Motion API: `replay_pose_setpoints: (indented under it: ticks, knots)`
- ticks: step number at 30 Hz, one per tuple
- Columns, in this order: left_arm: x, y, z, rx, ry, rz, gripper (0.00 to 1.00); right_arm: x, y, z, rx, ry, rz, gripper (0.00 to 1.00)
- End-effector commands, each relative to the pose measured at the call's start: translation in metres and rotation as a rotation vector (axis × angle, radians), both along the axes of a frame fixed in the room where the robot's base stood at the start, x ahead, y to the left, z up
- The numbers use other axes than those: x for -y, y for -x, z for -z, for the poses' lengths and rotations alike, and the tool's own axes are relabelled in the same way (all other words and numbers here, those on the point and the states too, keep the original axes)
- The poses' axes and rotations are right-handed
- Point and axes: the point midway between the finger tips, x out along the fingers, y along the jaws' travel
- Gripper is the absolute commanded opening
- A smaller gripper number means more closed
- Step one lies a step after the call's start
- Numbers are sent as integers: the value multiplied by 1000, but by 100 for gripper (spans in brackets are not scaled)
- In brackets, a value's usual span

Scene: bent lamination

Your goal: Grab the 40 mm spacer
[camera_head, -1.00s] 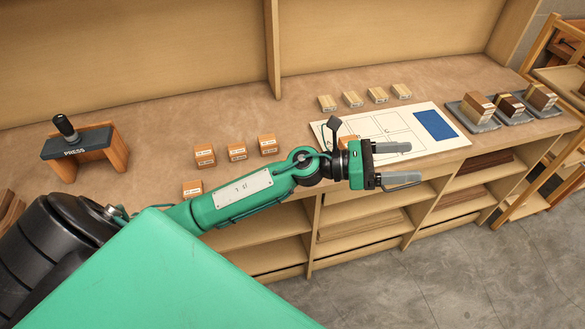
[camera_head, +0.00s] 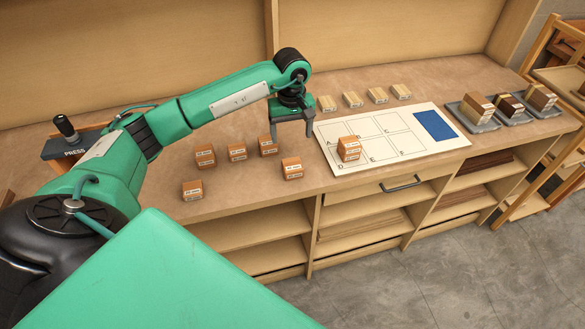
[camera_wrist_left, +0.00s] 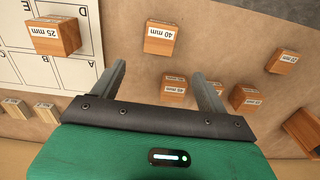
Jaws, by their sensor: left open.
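The 40 mm spacer (camera_wrist_left: 160,38) is a small orange-brown wooden block with a white "40 mm" label. It stands on the bench ahead of the fingers in the left wrist view. In the head view it appears to be the block (camera_head: 292,169) near the bench's front edge, left of the white board. My left gripper (camera_head: 293,137) points down above the bench, behind that block, with its fingers apart and nothing held. Its open fingers also show in the left wrist view (camera_wrist_left: 159,69), apart from the spacer. My right gripper is not in view.
A 25 mm block (camera_wrist_left: 58,37) stands on the lettered white board (camera_head: 457,139). Several similar blocks stand to the left, including one (camera_head: 267,145) close to my left gripper. Pale blocks (camera_head: 352,99) line the back. A press (camera_head: 77,142) is at the left, dark trays (camera_head: 484,126) at the right.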

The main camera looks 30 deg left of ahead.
Motion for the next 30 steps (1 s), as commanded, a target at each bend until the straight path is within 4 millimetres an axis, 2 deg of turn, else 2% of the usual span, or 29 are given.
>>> replay_pose_setpoints:
  ticks: [10,17,20,25,30]
  knots:
    - [2,2,63,-5,5,-1,76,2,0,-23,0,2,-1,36]
    - [3,2,81,-3,4,1,76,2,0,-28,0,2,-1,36]
    - [4,3,87,-4,6,-1,76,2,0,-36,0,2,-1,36]
    - [8,6,107,-5,7,0,76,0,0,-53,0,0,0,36]
    - [7,5,128,-3,6,-1,76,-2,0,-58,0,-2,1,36]
